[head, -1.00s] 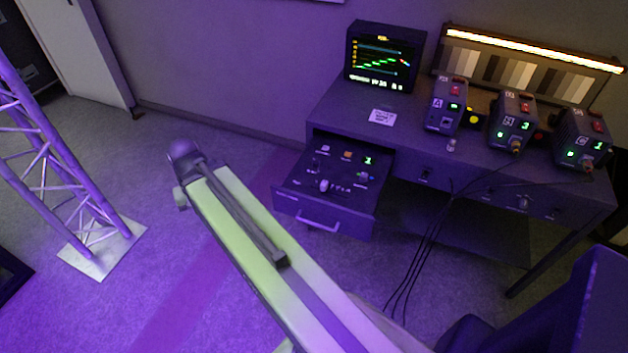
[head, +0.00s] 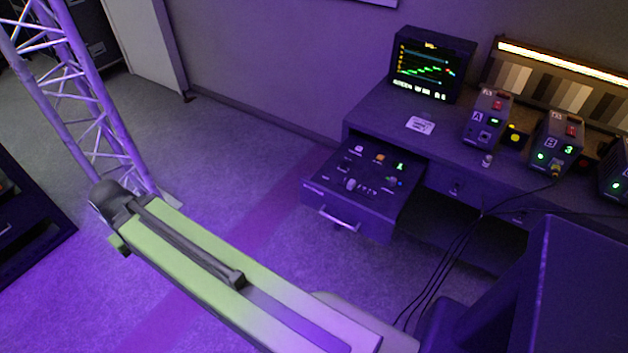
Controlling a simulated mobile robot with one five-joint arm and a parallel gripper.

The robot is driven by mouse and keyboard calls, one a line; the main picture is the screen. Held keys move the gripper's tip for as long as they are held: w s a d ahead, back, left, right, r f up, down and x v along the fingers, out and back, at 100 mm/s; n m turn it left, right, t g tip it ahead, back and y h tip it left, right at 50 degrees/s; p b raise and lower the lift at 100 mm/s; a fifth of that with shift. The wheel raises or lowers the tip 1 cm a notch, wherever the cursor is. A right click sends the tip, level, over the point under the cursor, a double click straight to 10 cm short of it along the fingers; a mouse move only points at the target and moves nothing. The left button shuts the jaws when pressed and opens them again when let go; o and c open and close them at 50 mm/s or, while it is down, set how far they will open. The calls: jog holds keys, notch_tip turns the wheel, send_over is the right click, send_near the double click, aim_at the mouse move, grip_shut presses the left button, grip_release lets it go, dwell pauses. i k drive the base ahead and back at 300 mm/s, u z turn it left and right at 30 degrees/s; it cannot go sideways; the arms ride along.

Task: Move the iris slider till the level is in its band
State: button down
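The open drawer (head: 345,214) under the desk holds a control panel (head: 372,174) with small knobs, an orange button and a green digit. A pale knob (head: 350,184) stands near the panel's front beside small markings; I cannot tell surely if it is the iris slider. The monitor (head: 430,66) on the desk shows a stepped green trace between horizontal lines, with a red part at its right end. Its text is too small to read. My green arm link crosses the lower left, clear of the drawer in the picture. My gripper is not visible.
Camera control boxes labelled A (head: 487,118) and B (head: 556,140) stand on the desk (head: 385,112) before a lit grey chart (head: 540,88). Black cables (head: 452,255) hang in front of the desk. A truss tower (head: 95,110) stands at left. Floor left of the drawer is clear.

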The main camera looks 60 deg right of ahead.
aim_at(351, 183)
jog(key=u, duration=0.7)
jog(key=i, duration=1.15)
jog(key=z, duration=1.45)
